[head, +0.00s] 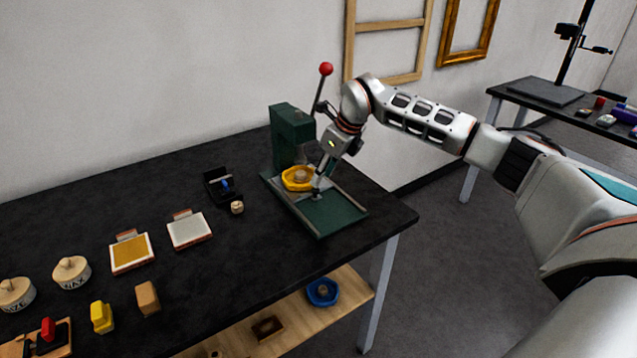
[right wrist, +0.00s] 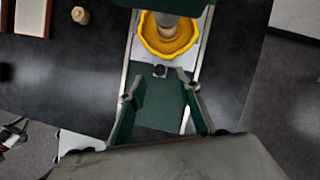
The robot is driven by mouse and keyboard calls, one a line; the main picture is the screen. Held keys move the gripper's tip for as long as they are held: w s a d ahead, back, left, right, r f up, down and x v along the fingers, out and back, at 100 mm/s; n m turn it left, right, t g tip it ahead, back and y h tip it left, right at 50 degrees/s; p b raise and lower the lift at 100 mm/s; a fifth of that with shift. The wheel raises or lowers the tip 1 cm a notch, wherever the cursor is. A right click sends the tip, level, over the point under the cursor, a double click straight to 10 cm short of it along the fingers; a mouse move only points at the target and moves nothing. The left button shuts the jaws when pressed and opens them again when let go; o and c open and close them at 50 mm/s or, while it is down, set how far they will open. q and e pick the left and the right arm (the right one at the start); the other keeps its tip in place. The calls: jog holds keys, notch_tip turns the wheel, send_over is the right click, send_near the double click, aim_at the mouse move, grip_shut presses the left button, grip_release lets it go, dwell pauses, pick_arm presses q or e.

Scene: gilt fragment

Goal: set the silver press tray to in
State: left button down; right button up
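The dark green press (head: 287,133) stands on the black table, with a red-knobbed lever on top. Its silver tray (head: 291,190) lies between the base rails and carries a yellow scalloped dish (head: 298,177) with a pale round piece in it. In the right wrist view the silver tray (right wrist: 190,64) has a small dark knob (right wrist: 160,71) at its near edge. My right gripper (head: 317,188) is over the base, beside the tray's near edge. Its fingers (right wrist: 160,95) are spread, with the knob just ahead between their tips; contact is not clear. My left gripper is not seen.
The green base plate (head: 331,211) is bare in front of the tray. A small black device (head: 219,188) and a small wooden knob (head: 237,207) stand left of the press. Framed pads, a yellow block and wooden pots lie farther left. A blue dish (head: 323,292) sits on the lower shelf.

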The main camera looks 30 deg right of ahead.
jog(key=v, duration=0.7)
dwell(0.4)
